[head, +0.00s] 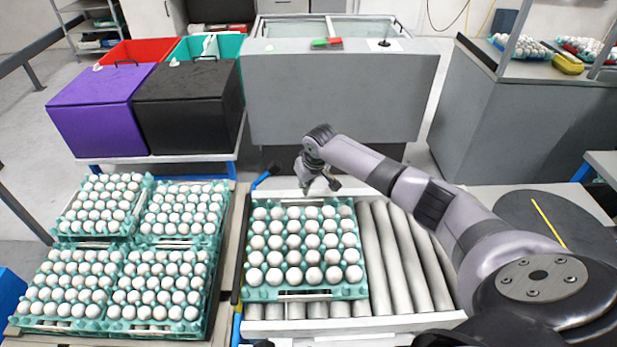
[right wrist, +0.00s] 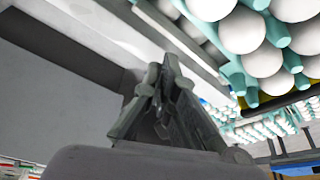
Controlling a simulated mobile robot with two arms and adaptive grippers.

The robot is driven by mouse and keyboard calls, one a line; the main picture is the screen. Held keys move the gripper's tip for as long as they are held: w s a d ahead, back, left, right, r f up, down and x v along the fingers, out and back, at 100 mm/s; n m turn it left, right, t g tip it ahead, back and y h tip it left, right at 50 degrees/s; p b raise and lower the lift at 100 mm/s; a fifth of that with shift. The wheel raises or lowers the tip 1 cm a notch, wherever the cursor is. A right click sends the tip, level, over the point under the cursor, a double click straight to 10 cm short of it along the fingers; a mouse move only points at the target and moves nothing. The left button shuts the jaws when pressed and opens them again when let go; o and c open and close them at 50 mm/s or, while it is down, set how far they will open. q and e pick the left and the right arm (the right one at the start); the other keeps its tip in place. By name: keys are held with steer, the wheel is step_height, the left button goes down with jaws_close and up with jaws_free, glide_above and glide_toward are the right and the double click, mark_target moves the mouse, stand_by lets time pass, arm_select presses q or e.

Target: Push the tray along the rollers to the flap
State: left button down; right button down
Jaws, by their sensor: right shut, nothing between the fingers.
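A teal tray (head: 305,292) full of white eggs lies on the metal rollers (head: 405,260), at their left end in the head view. My right gripper (head: 307,188) is shut and empty, at the far edge of this tray. In the right wrist view its closed fingers (right wrist: 170,75) point up, and the teal tray (right wrist: 235,75) with eggs is at the upper right, close by. I cannot tell whether the fingers touch the tray. I cannot make out a flap for certain. My left gripper is not in view.
Stacked egg trays (head: 125,255) stand on the left, beside the rollers. A purple box (head: 98,110) and a black box (head: 188,105) sit behind them. A grey machine (head: 340,90) stands beyond the rollers. The rollers right of the tray are bare, under my right arm.

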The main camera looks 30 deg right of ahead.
mark_target(310, 201)
steer(key=s+p, duration=0.2)
steer(key=s, duration=0.1)
steer(key=shift+s+a, duration=0.15)
steer(key=shift+s, duration=0.45)
